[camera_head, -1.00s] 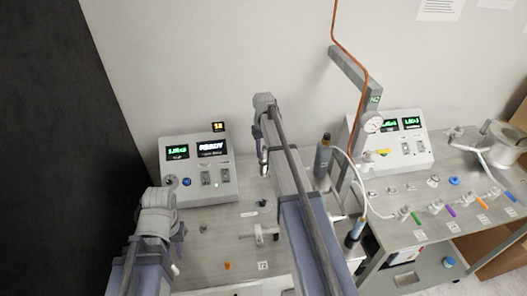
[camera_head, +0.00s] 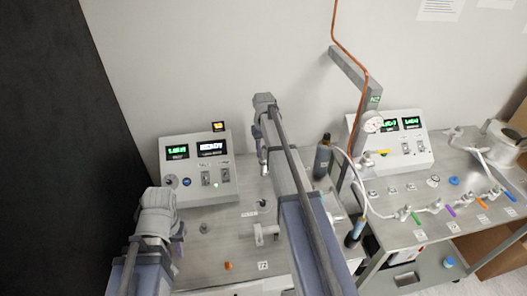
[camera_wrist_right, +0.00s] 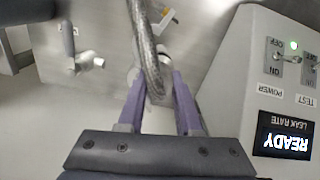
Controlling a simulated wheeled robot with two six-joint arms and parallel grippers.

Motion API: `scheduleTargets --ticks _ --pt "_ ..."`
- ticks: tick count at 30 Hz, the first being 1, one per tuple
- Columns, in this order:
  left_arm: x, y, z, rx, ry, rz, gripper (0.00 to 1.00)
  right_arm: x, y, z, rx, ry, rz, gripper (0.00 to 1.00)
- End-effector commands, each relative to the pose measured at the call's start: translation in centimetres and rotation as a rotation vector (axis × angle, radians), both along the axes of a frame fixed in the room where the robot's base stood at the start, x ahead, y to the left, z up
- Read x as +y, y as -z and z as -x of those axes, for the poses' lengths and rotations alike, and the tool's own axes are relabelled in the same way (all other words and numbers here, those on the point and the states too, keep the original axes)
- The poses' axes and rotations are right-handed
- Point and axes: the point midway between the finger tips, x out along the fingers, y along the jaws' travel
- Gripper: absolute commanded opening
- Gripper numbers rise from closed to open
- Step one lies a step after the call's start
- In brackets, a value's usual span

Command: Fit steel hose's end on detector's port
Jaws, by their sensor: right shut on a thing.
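The steel hose (camera_wrist_right: 146,45) is braided metal and runs from the top of the right wrist view down between the purple fingers of my right gripper (camera_wrist_right: 158,95). The gripper is shut on it close to a metal fitting. The hose's tip is mostly hidden by the fingers. The detector (camera_head: 220,165), a white sloped console reading READY, stands at the back left and shows upside down in the wrist view (camera_wrist_right: 285,95). I cannot tell its port for certain. My left gripper (camera_head: 178,250) is low at the left; its jaws are too small to read.
A metal valve fitting (camera_wrist_right: 82,62) with a lever stands on the bench. A dark bottle (camera_head: 323,157) and a gauge post (camera_head: 362,130) stand right of my right arm. A second console (camera_head: 405,145) and several coloured-handled valves are on the right bench.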

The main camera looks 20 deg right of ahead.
Motion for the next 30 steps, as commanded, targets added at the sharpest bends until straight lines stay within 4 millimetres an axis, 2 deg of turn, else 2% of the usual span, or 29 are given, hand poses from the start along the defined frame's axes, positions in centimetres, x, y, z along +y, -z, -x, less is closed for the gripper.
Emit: scheduleTargets --ticks 30 --pt "0.0 0.79 0.0 0.0 0.0 0.0 0.27 0.0 0.79 0.0 0.0 0.0 0.0 0.0"
